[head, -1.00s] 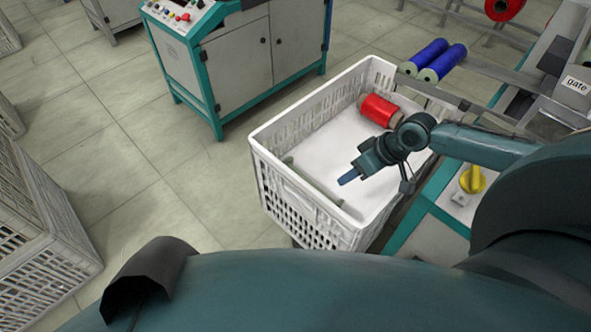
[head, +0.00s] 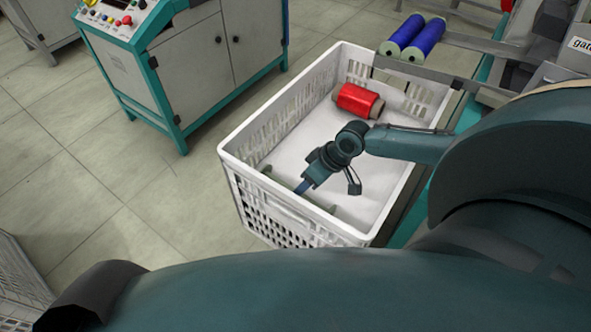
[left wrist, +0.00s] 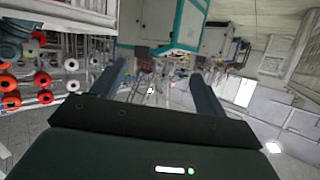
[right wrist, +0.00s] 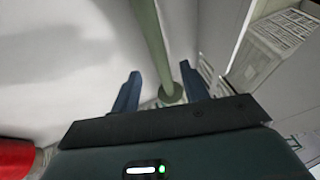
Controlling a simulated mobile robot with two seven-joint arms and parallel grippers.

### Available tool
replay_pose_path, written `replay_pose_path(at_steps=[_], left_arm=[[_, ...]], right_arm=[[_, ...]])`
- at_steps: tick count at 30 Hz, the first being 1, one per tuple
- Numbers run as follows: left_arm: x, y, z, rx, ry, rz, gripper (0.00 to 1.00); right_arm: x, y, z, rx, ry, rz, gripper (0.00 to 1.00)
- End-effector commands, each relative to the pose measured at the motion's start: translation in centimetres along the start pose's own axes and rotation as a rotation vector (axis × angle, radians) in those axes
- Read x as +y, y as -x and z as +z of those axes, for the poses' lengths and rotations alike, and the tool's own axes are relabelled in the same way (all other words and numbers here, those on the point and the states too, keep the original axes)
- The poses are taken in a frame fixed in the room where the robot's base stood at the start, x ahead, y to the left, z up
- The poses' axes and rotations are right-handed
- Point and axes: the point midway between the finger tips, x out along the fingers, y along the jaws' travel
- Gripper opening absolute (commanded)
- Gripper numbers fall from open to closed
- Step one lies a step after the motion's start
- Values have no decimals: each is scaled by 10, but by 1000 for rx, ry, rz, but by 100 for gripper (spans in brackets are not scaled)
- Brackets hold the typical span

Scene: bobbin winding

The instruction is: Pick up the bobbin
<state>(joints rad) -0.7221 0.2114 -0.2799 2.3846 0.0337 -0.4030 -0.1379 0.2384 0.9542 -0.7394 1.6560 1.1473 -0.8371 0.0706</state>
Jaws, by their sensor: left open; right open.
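A thin pale-green bobbin (head: 321,203) lies in the white crate (head: 232,160), along its near side. My right gripper (head: 303,188) is over the crate with its fingers pointing down at this bobbin and hides its middle. In the right wrist view the green bobbin (right wrist: 152,38) runs between the two open blue fingers of the right gripper (right wrist: 159,71), its flanged end close to the palm; I cannot tell contact. A red wound bobbin (head: 358,100) lies at the crate's far end. My left gripper (left wrist: 158,69) is open and empty in the left wrist view.
The crate walls stand close around my right gripper. Two blue bobbins (head: 413,37) lie on a rail behind the crate. A grey and teal cabinet (head: 200,60) stands at back left, with clear floor (head: 130,200) in between.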

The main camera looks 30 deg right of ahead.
Motion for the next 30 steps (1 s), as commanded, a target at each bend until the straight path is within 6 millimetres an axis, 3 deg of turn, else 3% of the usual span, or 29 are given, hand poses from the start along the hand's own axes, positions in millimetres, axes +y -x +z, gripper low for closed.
replay_pose_path(at_steps=[9,19,30], left_arm=[[0,-9,0,131,-45,-16,74],[0,-8,-4,153,-51,-18,74],[0,-8,-4,152,-50,-18,74]], right_arm=[[0,-45,-3,1,-1,0,45],[-1,-50,-4,0,1,1,45],[-1,-50,-3,0,1,1,14]])
